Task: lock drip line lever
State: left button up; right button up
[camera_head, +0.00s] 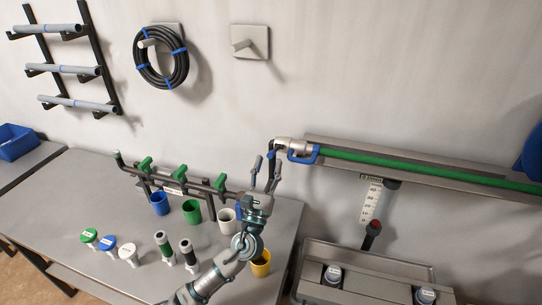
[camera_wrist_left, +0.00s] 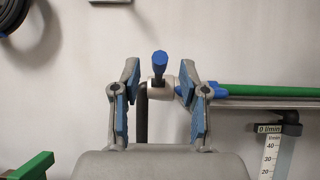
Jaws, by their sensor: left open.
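A green drip line (camera_head: 420,170) runs along a grey rail to the right and ends at a silver coupling (camera_head: 287,144) with a blue lever (camera_head: 304,158). In the left wrist view the blue lever (camera_wrist_left: 159,63) sticks out towards the camera, in line with the gap between the fingers. My left gripper (camera_head: 266,163) is open and empty, just left of the coupling in the head view. In the wrist view its two blue-padded fingers (camera_wrist_left: 159,72) stand either side of the lever, apart from it as far as I can tell. My right gripper is out of view.
A grey tray (camera_head: 385,270) with jars is at the lower right. A flow gauge (camera_head: 371,200) hangs below the rail.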

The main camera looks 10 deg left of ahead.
pick_arm(q)
jog(key=v, duration=0.8)
jog(key=shift+s+a+f, duration=0.1)
jog(key=shift+f, duration=0.05)
